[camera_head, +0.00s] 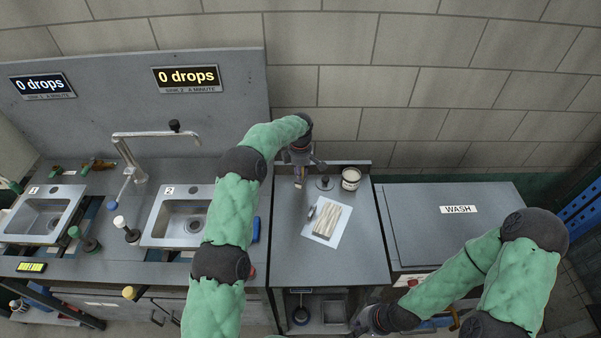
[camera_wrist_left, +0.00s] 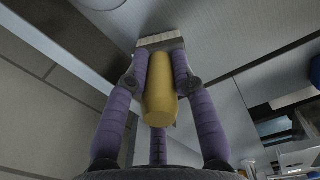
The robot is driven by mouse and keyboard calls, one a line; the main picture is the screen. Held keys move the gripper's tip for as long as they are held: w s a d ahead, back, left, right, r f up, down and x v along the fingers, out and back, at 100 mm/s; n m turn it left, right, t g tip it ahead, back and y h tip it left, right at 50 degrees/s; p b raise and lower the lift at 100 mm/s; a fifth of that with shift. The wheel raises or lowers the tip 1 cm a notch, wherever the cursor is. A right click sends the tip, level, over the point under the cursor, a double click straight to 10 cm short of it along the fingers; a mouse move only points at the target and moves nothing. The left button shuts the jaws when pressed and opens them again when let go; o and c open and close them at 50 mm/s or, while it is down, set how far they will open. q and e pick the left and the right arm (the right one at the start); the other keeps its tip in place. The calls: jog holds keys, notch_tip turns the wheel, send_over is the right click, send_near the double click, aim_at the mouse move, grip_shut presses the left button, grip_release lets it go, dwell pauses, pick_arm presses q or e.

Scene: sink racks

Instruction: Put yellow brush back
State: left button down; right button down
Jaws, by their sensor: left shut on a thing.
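My left gripper (camera_head: 299,170) is over the back of the grey middle counter, close to the wall. In the left wrist view its purple fingers (camera_wrist_left: 158,75) are shut around the yellow handle of the yellow brush (camera_wrist_left: 160,98). The brush's pale, flat bristle end (camera_wrist_left: 160,40) points away from the palm toward a grey surface; I cannot tell whether it touches. In the head view the brush is small and mostly hidden by the gripper. My right gripper (camera_head: 365,320) is low at the bottom edge, in front of the counter, and its fingers are unclear.
A white jar (camera_head: 351,176) and a dark round-based stand (camera_head: 324,184) stand right of the left gripper. A white sheet with pale strips (camera_head: 327,221) lies on the counter. Two sinks (camera_head: 187,222) are at left, a WASH unit (camera_head: 455,230) at right. The counter's front is clear.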

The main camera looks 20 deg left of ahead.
pick_arm(q)
jog(key=shift+f, duration=0.2)
jog(key=c, duration=1)
grip_release()
jog(key=shift+r, duration=0.2)
jog(key=shift+r, duration=0.35)
notch_tip(320, 180, up, 11)
jog(key=shift+s+r+p, duration=0.1)
jog(key=shift+r+p, duration=0.05)
jog(key=shift+p, duration=0.3)
